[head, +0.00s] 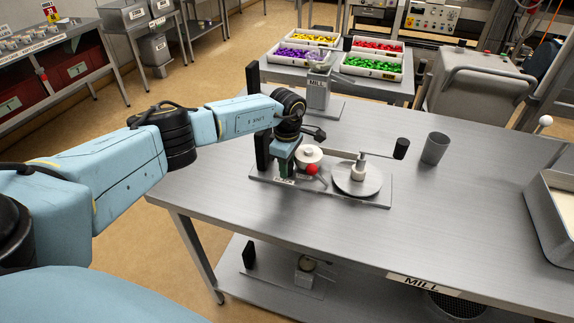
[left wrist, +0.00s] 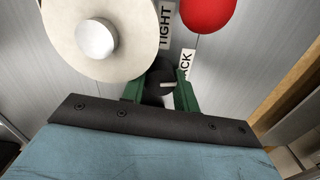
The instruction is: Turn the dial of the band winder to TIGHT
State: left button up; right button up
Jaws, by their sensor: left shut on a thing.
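The band winder stands on a grey base plate (head: 375,200) on the steel table. It has a flat disc (head: 358,182) with a crank ending in a black handle (head: 401,148), a cream spool (left wrist: 60,45) and a red ball (left wrist: 207,12). My left gripper (head: 285,168) points down at the plate's left part, its green fingers shut on the small black dial (left wrist: 158,72). A pale pointer mark on the dial faces right, toward the partly hidden SLACK label (left wrist: 186,62). The TIGHT label (left wrist: 165,25) lies beyond the dial. My right gripper is out of view.
A grey cup (head: 434,148) stands right of the crank handle. A grey MILL holder (head: 318,92) is at the table's back edge. A grey tray (head: 548,225) sits at the right. The table's front middle is clear.

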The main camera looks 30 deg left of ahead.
pick_arm(q)
jog(key=n, duration=0.6)
jog(key=n+p, duration=0.1)
jog(key=n, duration=0.4)
jog(key=shift+n, duration=0.4)
dwell(0.4)
jog(key=o, duration=1)
jog(key=shift+r, duration=0.1)
notch_tip(320, 180, up, 13)
jog(key=shift+r, duration=0.15)
